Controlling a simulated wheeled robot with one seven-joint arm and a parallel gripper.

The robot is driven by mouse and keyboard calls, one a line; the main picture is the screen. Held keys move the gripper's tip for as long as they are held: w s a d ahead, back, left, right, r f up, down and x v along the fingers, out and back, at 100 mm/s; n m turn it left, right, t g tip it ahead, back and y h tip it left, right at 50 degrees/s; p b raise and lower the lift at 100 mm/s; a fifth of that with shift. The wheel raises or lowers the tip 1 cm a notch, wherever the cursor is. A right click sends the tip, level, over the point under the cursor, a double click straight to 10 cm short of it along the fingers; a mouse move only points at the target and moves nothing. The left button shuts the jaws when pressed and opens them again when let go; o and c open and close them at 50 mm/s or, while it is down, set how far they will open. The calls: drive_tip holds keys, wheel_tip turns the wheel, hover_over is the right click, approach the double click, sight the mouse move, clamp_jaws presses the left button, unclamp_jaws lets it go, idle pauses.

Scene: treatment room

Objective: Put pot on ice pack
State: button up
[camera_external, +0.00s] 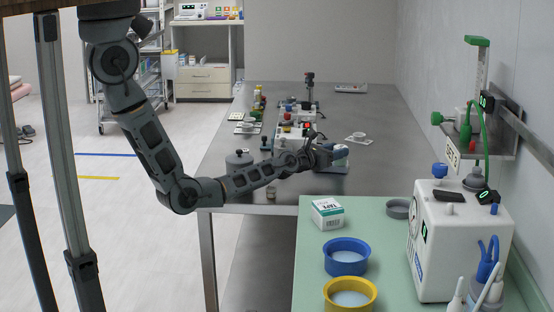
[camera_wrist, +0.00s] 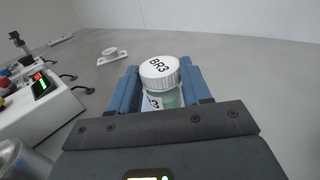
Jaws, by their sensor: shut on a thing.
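A small pot (camera_wrist: 160,72) with a white ribbed lid marked BR3 and a pale green body stands between the blue fingers of my gripper (camera_wrist: 162,88) in the wrist view. My gripper is shut on it. In the external view my gripper (camera_external: 338,152) is over the right part of the steel table, and the pot there is small and partly hidden by the fingers. A flat grey-blue slab (camera_external: 332,169) shows just below the gripper and may be the ice pack. I cannot tell whether the pot touches it.
White devices (camera_external: 290,138) and small items line the steel table (camera_external: 385,120) left of my gripper. A small white dish (camera_external: 356,137) lies behind it. A green table (camera_external: 390,255) in front holds a box (camera_external: 327,212), blue and yellow bowls and a white machine (camera_external: 452,240). The table's back right is clear.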

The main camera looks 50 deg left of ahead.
drive_tip(key=shift+f, duration=0.2)
drive_tip(key=o, duration=1)
drive_tip(key=shift+o, duration=0.2)
drive_tip(key=shift+r, duration=0.2)
drive_tip(key=shift+s+r, duration=0.1)
drive_tip(key=shift+s, duration=0.05)
drive_tip(key=s+p, duration=0.1)
drive_tip(key=s, duration=0.3)
drive_tip(key=s+p, duration=0.2)
drive_tip(key=s, duration=0.1)
drive_tip(key=s+a+p, duration=0.1)
drive_tip(key=s+p, duration=0.1)
drive_tip(key=s, duration=0.2)
drive_tip(key=shift+s, duration=0.35)
